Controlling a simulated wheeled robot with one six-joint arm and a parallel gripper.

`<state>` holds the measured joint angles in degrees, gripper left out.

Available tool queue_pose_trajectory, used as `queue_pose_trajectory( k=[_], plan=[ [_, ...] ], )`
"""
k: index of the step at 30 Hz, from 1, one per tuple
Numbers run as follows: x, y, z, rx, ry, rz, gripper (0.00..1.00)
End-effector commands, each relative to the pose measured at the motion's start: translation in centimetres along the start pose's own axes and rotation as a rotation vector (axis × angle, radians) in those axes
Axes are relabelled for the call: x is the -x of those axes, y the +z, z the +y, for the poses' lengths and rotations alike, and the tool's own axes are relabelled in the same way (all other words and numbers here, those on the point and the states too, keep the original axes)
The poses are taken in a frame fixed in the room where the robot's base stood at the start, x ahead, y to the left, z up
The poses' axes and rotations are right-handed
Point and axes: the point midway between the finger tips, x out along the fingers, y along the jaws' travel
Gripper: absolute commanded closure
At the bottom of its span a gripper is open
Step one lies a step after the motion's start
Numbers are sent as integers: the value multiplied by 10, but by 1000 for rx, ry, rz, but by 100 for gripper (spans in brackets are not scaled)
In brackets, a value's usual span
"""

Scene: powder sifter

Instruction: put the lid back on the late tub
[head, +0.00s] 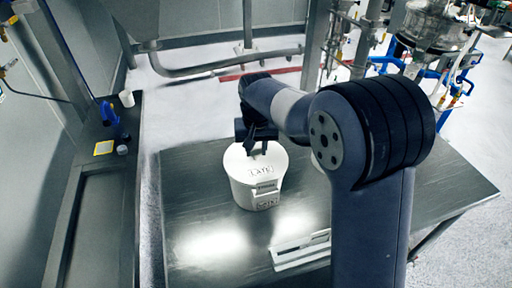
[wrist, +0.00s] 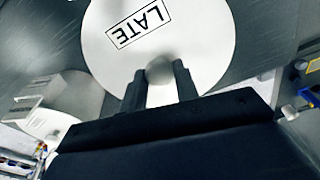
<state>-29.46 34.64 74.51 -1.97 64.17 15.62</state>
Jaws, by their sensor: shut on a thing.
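A white round lid (wrist: 195,30) with a boxed "LATE" label fills the top middle of the wrist view. The lid (head: 248,164) lies level over the tub's mouth. I cannot tell whether it rests on the rim or hangs slightly above it. The tub's body is hidden under the lid in the wrist view.
A white slotted object (head: 300,252) lies on the table (head: 190,215) in front of the tub. Another pale, labelled item (wrist: 50,122) shows at the left in the wrist view. A side bench (head: 105,185) holds a blue item (head: 110,117). The table's left front is clear.

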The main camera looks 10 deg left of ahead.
Motion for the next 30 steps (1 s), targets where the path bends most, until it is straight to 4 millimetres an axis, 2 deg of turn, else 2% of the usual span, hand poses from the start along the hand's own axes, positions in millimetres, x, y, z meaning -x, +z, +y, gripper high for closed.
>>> queue_pose_trajectory(
  k=[4,5,12,14,19,27,30],
  plan=[
    [0,0,0,0,0,0,100],
    [0,0,0,0,0,0,70],
    [0,0,0,0,0,0,50],
    [0,0,0,0,0,0,45],
    [0,0,0,0,0,0,44],
    [0,0,0,0,0,0,23],
    [0,0,0,0,0,0,23]
  ],
)
